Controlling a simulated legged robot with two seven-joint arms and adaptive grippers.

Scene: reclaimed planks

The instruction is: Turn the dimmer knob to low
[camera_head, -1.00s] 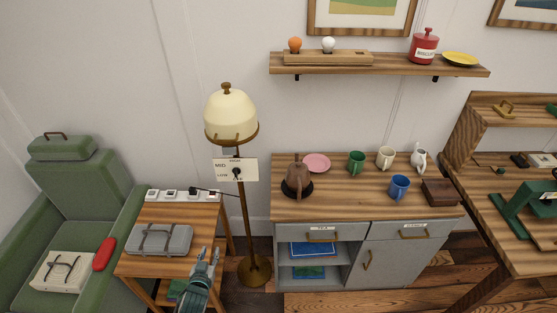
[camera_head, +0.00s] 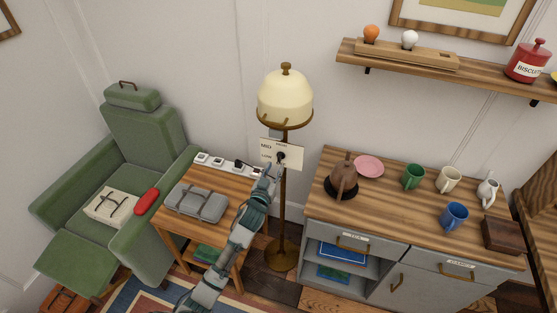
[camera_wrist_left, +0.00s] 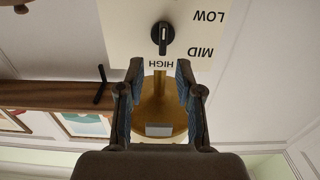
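The dimmer knob (camera_head: 281,156) is a small black knob on a white plate (camera_head: 295,151) fixed to the brass floor lamp's pole, below the cream shade (camera_head: 285,97). In the left wrist view the picture is upside down: the black knob (camera_wrist_left: 163,38) shows clear of the fingers, with HIGH, MID and LOW printed around it. Its pale mark lies roughly upright in that view; which label it points to I cannot tell. My left gripper (camera_wrist_left: 159,68) is open and empty, its fingertips just short of the knob. In the head view my left gripper (camera_head: 268,172) is just below the plate. My right gripper is not in view.
A side table (camera_head: 229,187) with a grey case (camera_head: 197,201) and a power strip (camera_head: 229,164) stands left of the lamp. A green armchair (camera_head: 147,141) is farther left.

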